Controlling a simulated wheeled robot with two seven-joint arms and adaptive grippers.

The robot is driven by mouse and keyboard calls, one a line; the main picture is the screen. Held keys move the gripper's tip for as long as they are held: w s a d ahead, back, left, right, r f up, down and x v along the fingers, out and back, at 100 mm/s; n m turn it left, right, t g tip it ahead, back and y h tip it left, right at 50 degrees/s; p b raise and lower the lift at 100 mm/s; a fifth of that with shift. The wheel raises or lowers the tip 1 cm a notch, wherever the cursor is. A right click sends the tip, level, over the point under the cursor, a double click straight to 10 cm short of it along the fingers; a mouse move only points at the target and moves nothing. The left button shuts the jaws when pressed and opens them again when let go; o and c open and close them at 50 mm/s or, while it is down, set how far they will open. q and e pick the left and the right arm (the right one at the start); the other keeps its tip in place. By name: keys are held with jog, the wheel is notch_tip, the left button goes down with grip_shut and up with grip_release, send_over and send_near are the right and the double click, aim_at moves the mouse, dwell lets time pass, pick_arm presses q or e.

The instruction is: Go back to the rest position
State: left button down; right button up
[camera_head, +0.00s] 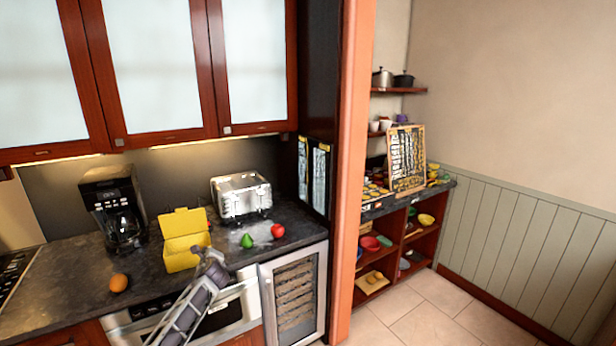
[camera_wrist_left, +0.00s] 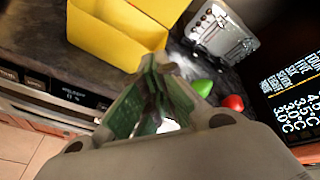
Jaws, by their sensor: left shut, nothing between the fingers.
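My left gripper (camera_head: 210,258) is shut and empty, just in front of the yellow box at the counter's front edge. In the left wrist view its fingers (camera_wrist_left: 155,78) meet, with the yellow box (camera_wrist_left: 110,30) beyond them. The yellow box (camera_head: 183,246) stands on the dark counter with its lid up. The microwave drawer (camera_head: 232,310) below the counter is partly hidden by my left arm; it looks closed. My right gripper is not in view.
On the counter (camera_head: 60,290) stand a coffee maker (camera_head: 116,208), a toaster (camera_head: 241,195), an orange (camera_head: 119,283), a green pear (camera_head: 247,241) and a red apple (camera_head: 278,231). A wine cooler (camera_head: 294,295) is right of the drawer. Floor (camera_head: 420,315) is clear at right.

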pick_arm(q)
jog(key=s+d+f+n+g+h, duration=0.1)
jog(key=s+d+f+n+g, duration=0.2)
jog(key=s, duration=0.5)
jog(key=s+d+f+n+h, duration=0.1)
jog(key=s+d+f+n, duration=0.4)
jog(key=s, duration=0.4)
jog(key=s+d+f+n+g+h, duration=0.1)
jog(key=s+d+f+n+g, duration=0.1)
jog(key=s+f, duration=0.45)
jog(key=s+d+r+n+g+h, duration=0.25)
jog(key=s+n, duration=0.25)
jog(key=s, duration=0.9)
jog(key=s+d+r+n+g+h, duration=0.1)
jog(key=s+d+r+n+g, duration=0.2)
jog(key=s, duration=1.2)
notch_tip(320, 180, down, 35)
jog(key=s+a+b, duration=0.1)
jog(key=s+b, duration=0.1)
jog(key=s+a+f+b, duration=0.1)
jog(key=s+a+f, duration=0.1)
jog(key=s+f, duration=0.9)
jog(key=s+a+f+g+b, duration=0.1)
jog(key=s+a+f, duration=0.1)
jog(key=s+f, duration=0.9)
jog(key=shift+s+f+n, duration=0.15)
jog(key=shift+f+n, duration=0.1)
jog(key=shift+n, duration=0.05)
